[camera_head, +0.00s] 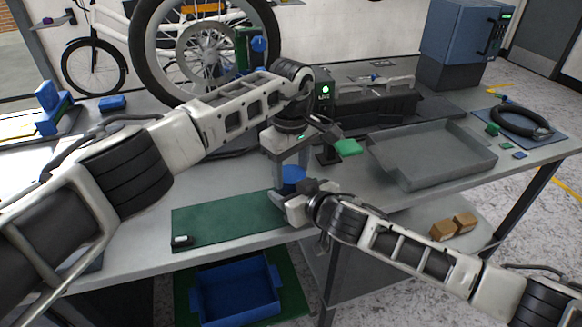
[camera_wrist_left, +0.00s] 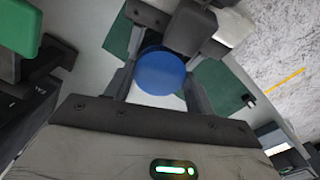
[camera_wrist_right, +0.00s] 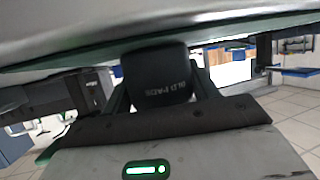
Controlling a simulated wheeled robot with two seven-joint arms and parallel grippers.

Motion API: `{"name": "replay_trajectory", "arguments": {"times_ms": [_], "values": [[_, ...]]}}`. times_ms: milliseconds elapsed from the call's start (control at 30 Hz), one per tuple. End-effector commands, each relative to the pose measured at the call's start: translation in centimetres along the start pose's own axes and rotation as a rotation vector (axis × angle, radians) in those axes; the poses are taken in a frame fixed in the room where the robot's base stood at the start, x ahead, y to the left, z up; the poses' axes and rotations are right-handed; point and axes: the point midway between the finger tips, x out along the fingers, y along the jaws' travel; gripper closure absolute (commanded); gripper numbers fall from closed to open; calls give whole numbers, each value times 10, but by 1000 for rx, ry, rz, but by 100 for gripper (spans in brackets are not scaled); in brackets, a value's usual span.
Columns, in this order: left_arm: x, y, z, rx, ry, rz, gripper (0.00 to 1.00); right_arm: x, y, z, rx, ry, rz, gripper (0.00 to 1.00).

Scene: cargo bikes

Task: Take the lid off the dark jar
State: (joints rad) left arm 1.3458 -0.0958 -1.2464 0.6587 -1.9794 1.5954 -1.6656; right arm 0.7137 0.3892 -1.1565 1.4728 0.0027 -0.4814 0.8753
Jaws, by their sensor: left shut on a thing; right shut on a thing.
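The dark jar (camera_wrist_right: 155,78) shows in the right wrist view, its lettering upside down, between the fingers of my right gripper (camera_wrist_right: 160,92). The blue round lid (camera_wrist_left: 160,72) is between the fingers of my left gripper (camera_wrist_left: 158,88), seen from above. In the head view, the lid (camera_head: 292,173) is just above my right gripper (camera_head: 290,203), with my left gripper (camera_head: 290,160) reaching down over it. Both grippers are shut on what they hold. The jar is hidden in the head view by my right gripper, and whether lid and jar touch cannot be told.
A green mat (camera_head: 215,215) lies under the grippers at the bench's front edge. A grey tray (camera_head: 440,155) is to the right, with a green block (camera_head: 347,147) beside it. A blue bin (camera_head: 235,290) is below the bench. A bike wheel stands behind.

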Motion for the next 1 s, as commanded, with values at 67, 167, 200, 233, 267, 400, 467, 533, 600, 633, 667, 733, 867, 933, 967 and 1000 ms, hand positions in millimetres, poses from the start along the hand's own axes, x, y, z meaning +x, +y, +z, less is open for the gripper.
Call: {"name": "replay_trajectory", "arguments": {"times_ms": [67, 167, 200, 233, 267, 400, 467, 533, 600, 633, 667, 733, 867, 933, 967, 1000], "values": [[-1, 0, 0, -113, 1, 1, 73, 0, 0, 1, 0, -3, 1, 100], [-1, 0, -1, -295, 2, 0, 73, 0, 0, 1, 0, -3, 1, 100], [-1, 0, -1, -359, 2, 1, 73, 0, 0, 1, 0, -3, 1, 100], [-1, 0, -1, -402, 1, 1, 73, 0, 0, 1, 0, -3, 1, 100], [-1, 0, 0, -439, 0, 1, 73, 0, 0, 1, 0, -3, 1, 100], [-1, 0, 0, -529, 0, 1, 73, 0, 0, 1, 0, -3, 1, 100], [-1, 0, 0, -534, 0, 1, 73, 0, 0, 1, 0, -3, 1, 100], [-1, 0, 0, -533, 0, 1, 73, 0, 0, 1, 0, -3, 1, 100], [-1, 0, 0, -532, 0, 1, 73, 0, 0, 1, 0, -3, 1, 100], [-1, 0, 0, -532, 0, 1, 73, 0, 0, 1, 0, -3, 1, 100], [-1, 0, 0, -531, 0, 1, 43, 0, 0, 1, 0, -3, 1, 100], [-1, 0, 0, -531, 0, 1, 24, 0, 0, 1, 0, -3, 1, 100], [-1, 0, 0, -530, 0, 1, 24, 0, 0, 1, 0, -3, 1, 100], [-1, 0, 0, -530, 0, 0, 24, 0, 0, 1, 0, -3, 1, 100], [-1, 0, 0, -530, 0, 0, 24, 0, 0, 1, 0, -3, 1, 100], [-1, 0, 0, -530, 0, 1, 24, 0, 0, 1, 0, -3, 1, 100]]}}
